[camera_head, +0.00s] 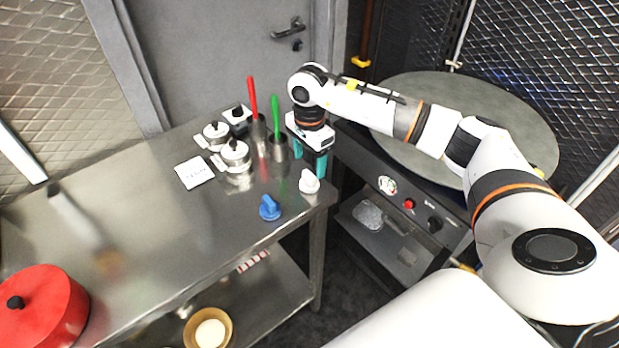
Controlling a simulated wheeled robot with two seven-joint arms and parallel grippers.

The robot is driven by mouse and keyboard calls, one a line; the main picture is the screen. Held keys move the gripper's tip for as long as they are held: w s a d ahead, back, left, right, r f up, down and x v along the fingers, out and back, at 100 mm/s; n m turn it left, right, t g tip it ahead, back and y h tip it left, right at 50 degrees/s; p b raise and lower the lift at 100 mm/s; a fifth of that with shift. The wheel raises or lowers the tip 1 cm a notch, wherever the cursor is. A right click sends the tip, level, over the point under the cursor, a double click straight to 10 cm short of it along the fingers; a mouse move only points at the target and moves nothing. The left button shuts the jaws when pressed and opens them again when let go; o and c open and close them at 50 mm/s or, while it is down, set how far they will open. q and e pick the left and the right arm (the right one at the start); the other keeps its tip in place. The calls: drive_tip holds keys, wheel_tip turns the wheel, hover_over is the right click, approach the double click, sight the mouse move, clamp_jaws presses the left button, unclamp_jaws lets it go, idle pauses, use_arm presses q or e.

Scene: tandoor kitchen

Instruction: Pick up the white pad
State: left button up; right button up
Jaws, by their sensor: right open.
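A small white pad with a knob-like grip (309,182) stands near the right front corner of the steel table (150,235). My right gripper (309,160) points down just behind it in the picture, its two teal fingers apart and nothing seen between them. I cannot tell the exact gap between fingers and pad. A flat white square with faint print (195,172) lies farther left on the table. My left gripper is not in view.
A similar blue pad (269,208) stands close to the white one. Behind are steel cups with a red-handled tool (252,97) and a green-handled tool (275,118), and several lidded pots (235,156). A red lidded pot (50,305) is at left.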

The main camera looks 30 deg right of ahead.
sight(309, 174)
drive_tip(key=shift+s+f+p, duration=0.1)
drive_tip(key=shift+f+p, duration=0.3)
drive_tip(key=shift+f, duration=0.2)
wheel_tip(309, 174, down, 4)
drive_tip(key=shift+a+r+p, duration=0.1)
drive_tip(key=shift+r+p, duration=0.1)
drive_tip(key=shift+p, duration=0.6)
drive_tip(key=shift+f, duration=0.4)
drive_tip(key=shift+c, duration=0.6)
drive_tip(key=c, duration=0.9)
